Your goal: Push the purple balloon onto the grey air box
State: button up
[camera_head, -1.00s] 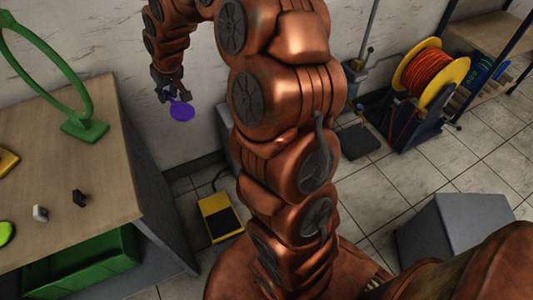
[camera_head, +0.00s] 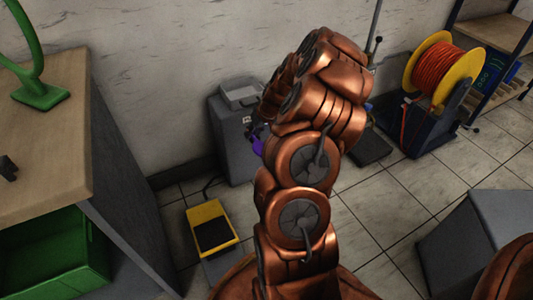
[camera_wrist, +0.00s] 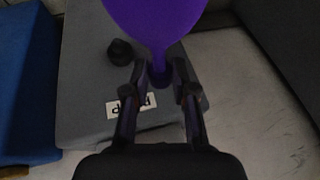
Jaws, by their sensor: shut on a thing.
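The purple balloon (camera_wrist: 155,20) fills the top middle of the wrist view, and its narrow neck hangs down between my fingers. My gripper (camera_wrist: 161,88) is shut on that neck. A small part of the balloon (camera_head: 257,146) shows left of my arm in the head view. The grey air box (camera_head: 226,150) stands against the wall behind my arm, with the balloon in front of its right side. In the wrist view the box (camera_wrist: 85,75) lies below the balloon, with a black nozzle (camera_wrist: 120,52) and a white label. I cannot tell whether balloon and nozzle touch.
A wooden table (camera_head: 55,140) with a green stand (camera_head: 40,95) is at left, with a green crate (camera_head: 50,262) below. A yellow pedal (camera_head: 212,228) lies on the floor. An orange hose reel (camera_head: 437,70) stands at right. A grey block (camera_head: 470,240) is at lower right.

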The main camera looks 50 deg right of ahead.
jog(key=d+f+b, duration=0.5)
jog(key=f, duration=0.5)
jog(key=shift+w+f+m, duration=0.25)
jog(key=shift+f+m, duration=0.05)
jog(key=shift+f, duration=0.1)
jog(key=shift+w+d+b, duration=0.15)
jog(key=shift+w+b, duration=0.25)
jog(key=shift+w, duration=0.15)
dwell(1.7)
jog(key=o, duration=0.8)
jog(key=shift+r, duration=0.15)
